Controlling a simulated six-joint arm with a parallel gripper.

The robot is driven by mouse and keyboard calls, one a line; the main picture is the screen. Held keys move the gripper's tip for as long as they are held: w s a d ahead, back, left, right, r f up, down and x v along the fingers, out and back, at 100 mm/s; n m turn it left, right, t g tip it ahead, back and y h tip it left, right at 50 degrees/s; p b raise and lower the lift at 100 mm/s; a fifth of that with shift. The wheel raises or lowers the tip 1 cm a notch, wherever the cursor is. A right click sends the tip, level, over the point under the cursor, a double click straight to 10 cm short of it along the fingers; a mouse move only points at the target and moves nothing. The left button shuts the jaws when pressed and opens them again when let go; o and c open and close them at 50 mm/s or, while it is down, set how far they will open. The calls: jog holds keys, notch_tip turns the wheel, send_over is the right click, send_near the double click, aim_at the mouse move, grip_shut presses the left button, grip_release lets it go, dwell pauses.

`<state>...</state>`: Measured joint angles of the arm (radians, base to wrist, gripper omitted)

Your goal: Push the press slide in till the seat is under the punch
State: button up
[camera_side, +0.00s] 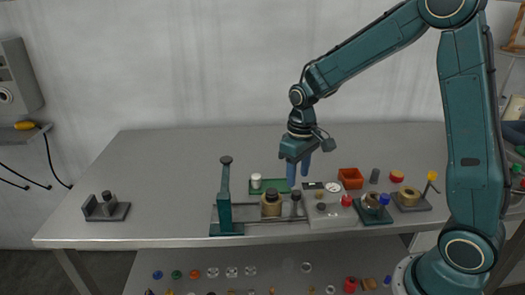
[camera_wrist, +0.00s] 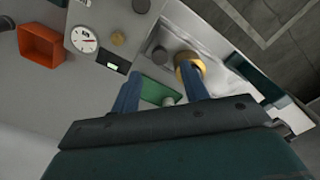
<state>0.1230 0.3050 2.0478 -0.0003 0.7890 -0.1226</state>
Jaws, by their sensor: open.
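The press has a dark green upright frame (camera_side: 225,208) at the left end of a low pale rail (camera_side: 249,219). Its green frame also shows at the right of the wrist view (camera_wrist: 255,82). A brass round seat (camera_side: 271,206) sits on the slide, to the right of the frame and apart from it; it also shows in the wrist view (camera_wrist: 190,68). A grey post (camera_side: 296,203) stands right of the seat. The punch cannot be made out. My gripper (camera_side: 295,182) is open and empty, above and behind the rail near the post.
A green tray (camera_side: 282,185) with a white cylinder (camera_side: 256,180) lies behind the rail. A grey control box (camera_side: 330,217) with a dial and red button adjoins its right end. An orange bin (camera_side: 350,178) stands behind. The table left of the press is mostly clear.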

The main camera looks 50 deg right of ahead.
aim_at(296, 193)
jog(key=shift+f, duration=2.8)
jog(key=shift+c, duration=0.3)
grip_shut()
